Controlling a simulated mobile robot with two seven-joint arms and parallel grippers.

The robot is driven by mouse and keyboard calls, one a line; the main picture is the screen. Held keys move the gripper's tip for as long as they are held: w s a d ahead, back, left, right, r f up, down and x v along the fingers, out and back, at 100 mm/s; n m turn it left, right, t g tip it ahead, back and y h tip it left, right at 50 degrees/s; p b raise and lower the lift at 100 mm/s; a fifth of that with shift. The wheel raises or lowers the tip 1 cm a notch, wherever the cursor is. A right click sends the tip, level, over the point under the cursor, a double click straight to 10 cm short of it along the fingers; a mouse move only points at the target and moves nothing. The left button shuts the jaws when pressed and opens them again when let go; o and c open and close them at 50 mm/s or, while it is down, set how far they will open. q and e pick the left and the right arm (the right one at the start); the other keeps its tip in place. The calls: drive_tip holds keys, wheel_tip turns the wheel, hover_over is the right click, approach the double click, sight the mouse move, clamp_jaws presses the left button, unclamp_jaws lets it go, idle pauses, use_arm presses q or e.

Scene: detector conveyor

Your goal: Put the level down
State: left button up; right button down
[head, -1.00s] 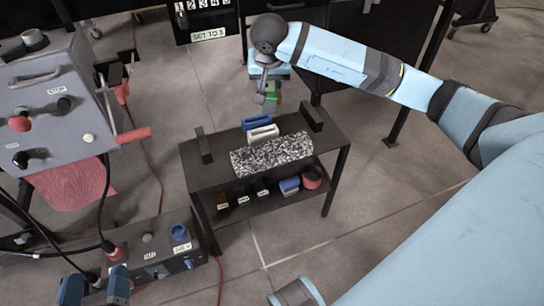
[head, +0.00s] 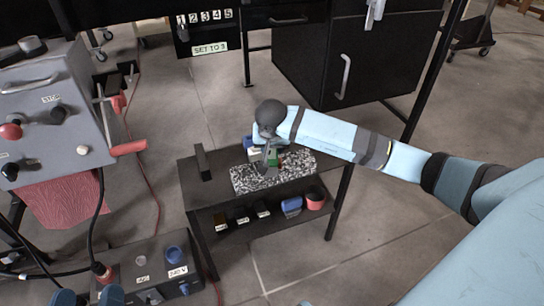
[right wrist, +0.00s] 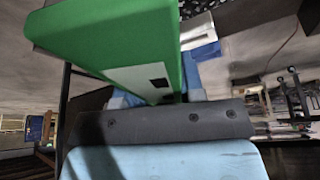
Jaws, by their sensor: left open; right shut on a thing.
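The green level fills the upper left of the right wrist view (right wrist: 110,40), with a pale strip and dark marks on one face. In the head view a small green part of it (head: 284,159) shows beside my right gripper (head: 268,160). That gripper is shut on the level, over the speckled block (head: 245,182) on the small black table (head: 190,177). I cannot tell whether the level touches the block. My left gripper (head: 88,297) is open at the bottom left edge, partly cut off.
A blue handled piece (head: 248,142) lies behind the block, mostly hidden. An upright bar (head: 202,162) stands at the table's left. Dark blocks and a red cup (head: 314,201) sit on the lower shelf. A grey control box (head: 155,270) and a panel (head: 50,100) stand left.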

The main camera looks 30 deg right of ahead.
use_arm(q)
drive_tip(key=shift+f+g+b, duration=0.3)
drive_tip(key=shift+f+b, duration=0.1)
drive_tip(key=shift+f, duration=0.45)
use_arm(e)
drive_tip(key=shift+f, duration=1.65)
drive_tip(key=shift+f, duration=0.1)
